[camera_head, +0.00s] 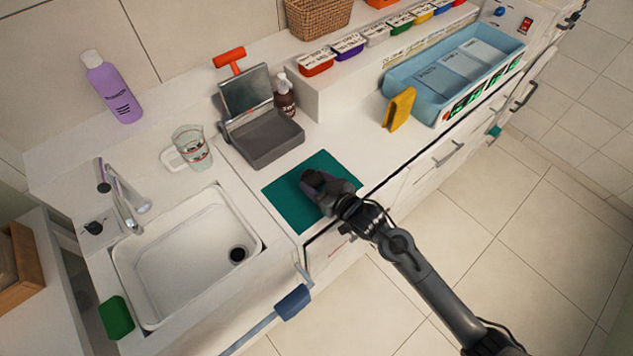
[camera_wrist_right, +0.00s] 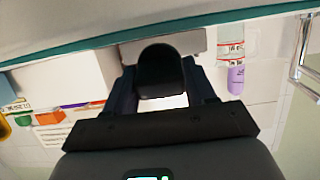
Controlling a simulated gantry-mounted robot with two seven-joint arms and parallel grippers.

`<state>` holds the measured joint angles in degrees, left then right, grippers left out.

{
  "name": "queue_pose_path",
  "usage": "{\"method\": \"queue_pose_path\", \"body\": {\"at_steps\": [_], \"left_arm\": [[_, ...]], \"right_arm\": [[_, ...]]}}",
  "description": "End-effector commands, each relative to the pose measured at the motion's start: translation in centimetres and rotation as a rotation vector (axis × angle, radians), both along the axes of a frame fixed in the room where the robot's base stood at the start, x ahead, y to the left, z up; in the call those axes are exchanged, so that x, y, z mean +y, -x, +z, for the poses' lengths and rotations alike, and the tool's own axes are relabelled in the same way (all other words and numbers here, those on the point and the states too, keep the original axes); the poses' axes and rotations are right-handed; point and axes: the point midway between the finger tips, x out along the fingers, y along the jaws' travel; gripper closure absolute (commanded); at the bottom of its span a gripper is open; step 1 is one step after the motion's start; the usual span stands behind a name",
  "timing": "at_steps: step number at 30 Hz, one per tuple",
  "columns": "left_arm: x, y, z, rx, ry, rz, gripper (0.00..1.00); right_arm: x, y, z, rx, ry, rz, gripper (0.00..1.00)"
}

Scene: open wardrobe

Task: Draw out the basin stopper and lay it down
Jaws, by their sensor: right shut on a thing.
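The white basin (camera_head: 185,262) is at the left of the counter in the head view, with a dark round drain hole (camera_head: 238,254) in its floor. My right gripper (camera_head: 314,180) is low over the teal mat (camera_head: 285,193), right of the basin. In the right wrist view my right gripper (camera_wrist_right: 162,85) is shut on a black, rounded thing, which I take to be the stopper (camera_wrist_right: 160,70). The head view largely hides the stopper behind the gripper. I cannot tell whether it touches the mat. My left gripper is not in view.
A grey open box (camera_head: 265,140) with a raised lid stands behind the mat. A glass mug (camera_head: 190,150) and a tap (camera_head: 125,195) are behind the basin. A yellow thing (camera_head: 398,110) and a blue tray (camera_head: 430,95) are to the right. Counter right of the mat is clear.

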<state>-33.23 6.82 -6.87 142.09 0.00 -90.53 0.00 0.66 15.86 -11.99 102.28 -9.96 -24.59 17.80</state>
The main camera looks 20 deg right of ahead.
Motion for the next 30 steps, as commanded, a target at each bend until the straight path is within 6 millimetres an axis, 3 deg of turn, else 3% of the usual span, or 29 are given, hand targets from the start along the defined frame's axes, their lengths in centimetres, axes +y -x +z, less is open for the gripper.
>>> {"method": "queue_pose_path", "body": {"at_steps": [8, 9, 14, 20, 23, 30], "left_arm": [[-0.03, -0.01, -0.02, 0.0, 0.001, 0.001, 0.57], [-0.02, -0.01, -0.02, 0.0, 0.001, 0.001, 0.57], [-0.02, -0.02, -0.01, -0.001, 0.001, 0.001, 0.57], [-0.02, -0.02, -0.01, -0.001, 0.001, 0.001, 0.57], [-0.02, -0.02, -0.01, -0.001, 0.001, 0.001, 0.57], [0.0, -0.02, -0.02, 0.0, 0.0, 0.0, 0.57]], "right_arm": [[-0.01, -0.01, 0.03, -0.001, 0.0, 0.0, 0.82], [-0.01, -0.01, 0.02, -0.001, 0.0, 0.0, 0.39], [0.0, -0.01, 0.01, 0.0, 0.0, 0.0, 0.15], [0.0, -0.01, -0.01, 0.0, 0.0, 0.0, 0.15], [0.01, 0.01, -0.04, 0.001, 0.0, 0.0, 0.0], [0.0, 0.0, -0.04, 0.001, 0.0, 0.0, 0.0]]}}
